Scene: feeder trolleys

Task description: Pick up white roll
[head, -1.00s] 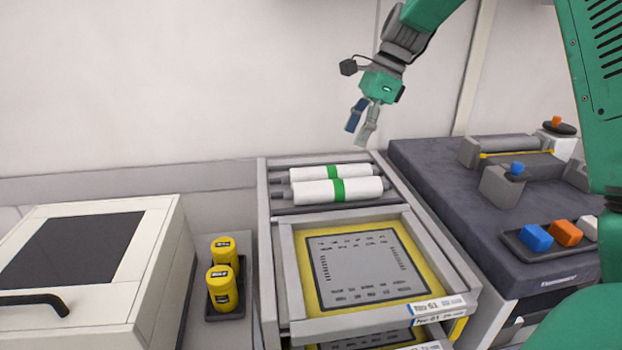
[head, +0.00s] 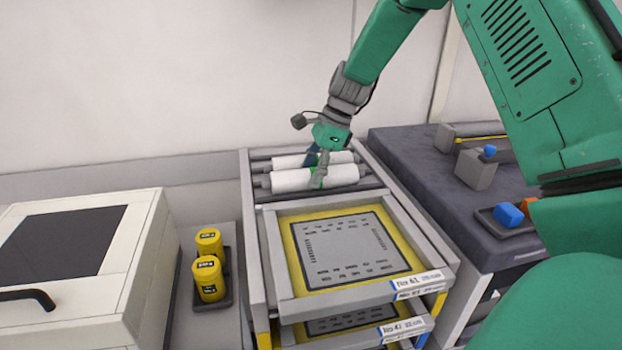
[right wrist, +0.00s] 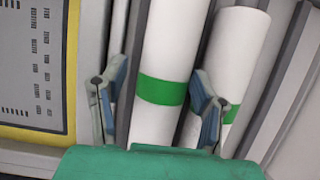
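Two white rolls with green bands lie side by side on top of the trolley: the front roll (head: 292,181) and the rear roll (head: 287,162). In the head view my right gripper (head: 314,172) is down at the rolls and partly covers them. In the right wrist view the front roll (right wrist: 165,50) runs between my two open fingers, close to its green band. A gap shows between the left finger and this roll. The right finger overlaps the rear roll (right wrist: 235,50). How deep the fingertips reach is hard to tell. My left gripper is out of view.
The trolley (head: 253,230) holds yellow-edged trays below the rolls. Yellow jars (head: 209,280) stand left of it, beside a white machine (head: 125,265). A dark bench (head: 412,165) with blocks (head: 507,215) stands on the right. The wall is behind.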

